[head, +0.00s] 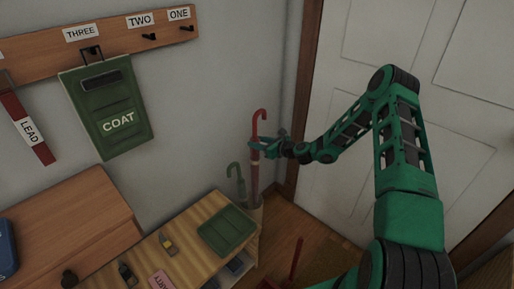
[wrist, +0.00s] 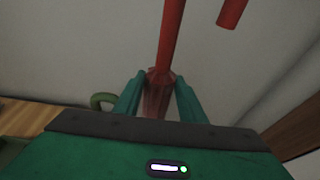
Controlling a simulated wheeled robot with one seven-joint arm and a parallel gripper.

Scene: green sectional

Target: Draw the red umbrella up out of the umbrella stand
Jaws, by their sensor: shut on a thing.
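The red umbrella (head: 262,122) stands upright with its hooked handle at the top. Its lower part runs down into the pale umbrella stand (head: 254,215), where its tip is hidden. My gripper (head: 256,147) is shut around the umbrella just below the handle. In the wrist view the red shaft (wrist: 172,40) passes between the two green fingers of my gripper (wrist: 158,97), and the hook's end hangs at the upper right. A green umbrella (head: 237,173) with a hooked handle stands just left of the red one; its curved handle also shows in the wrist view (wrist: 102,99).
A wooden bench (head: 195,215) with a green tray (head: 226,231) lies left of the stand. A green COAT bag (head: 108,110) hangs from the wall rack (head: 105,38). A white door (head: 345,85) is behind my arm. A red upright stick (head: 296,258) is near the floor.

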